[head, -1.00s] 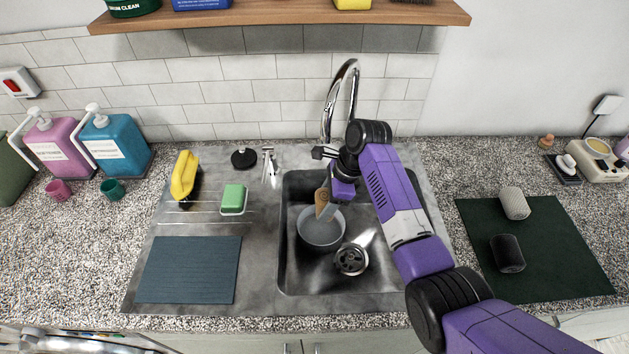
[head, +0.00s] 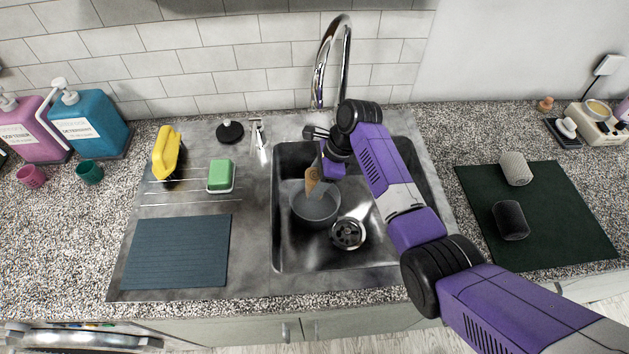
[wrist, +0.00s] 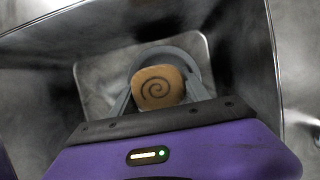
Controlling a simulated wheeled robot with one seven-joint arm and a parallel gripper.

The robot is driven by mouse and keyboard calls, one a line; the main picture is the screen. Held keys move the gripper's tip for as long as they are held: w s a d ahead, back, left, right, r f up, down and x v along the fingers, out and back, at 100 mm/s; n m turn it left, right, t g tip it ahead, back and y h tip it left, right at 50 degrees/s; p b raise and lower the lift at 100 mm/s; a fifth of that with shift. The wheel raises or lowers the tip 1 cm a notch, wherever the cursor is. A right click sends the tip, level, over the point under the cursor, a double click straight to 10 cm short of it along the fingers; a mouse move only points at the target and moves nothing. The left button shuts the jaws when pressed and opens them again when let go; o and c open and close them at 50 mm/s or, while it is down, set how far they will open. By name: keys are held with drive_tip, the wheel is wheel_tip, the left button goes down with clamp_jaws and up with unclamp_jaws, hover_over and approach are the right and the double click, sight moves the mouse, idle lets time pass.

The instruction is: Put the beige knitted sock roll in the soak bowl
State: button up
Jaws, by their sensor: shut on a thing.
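The beige knitted sock roll (head: 312,180) is held in my gripper (head: 320,181), over the grey soak bowl (head: 316,210) in the sink. In the wrist view, the roll's spiral end (wrist: 158,88) sits between the two fingers of my gripper (wrist: 158,96). The rim of the bowl (wrist: 178,54) shows as a grey arc behind the roll. The roll's lower end overlaps the bowl's opening in the head view. I cannot tell whether it touches the bowl.
The steel sink (head: 290,255) has a drain strainer (head: 348,233) beside the bowl. A tall faucet (head: 343,50) stands behind my arm. On the right, a dark green mat (head: 560,220) holds a light roll (head: 515,168) and a black roll (head: 510,220). A blue-grey mat (head: 177,252) lies left.

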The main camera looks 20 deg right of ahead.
drive_tip(key=shift+f+b, duration=2.3)
drive_tip(key=shift+f, duration=0.15)
drive_tip(key=o, duration=1.4)
drive_tip(key=shift+o, duration=0.2)
drive_tip(key=shift+r, duration=0.1)
wheel_tip(320, 180, up, 7)
drive_tip(key=p, duration=0.8)
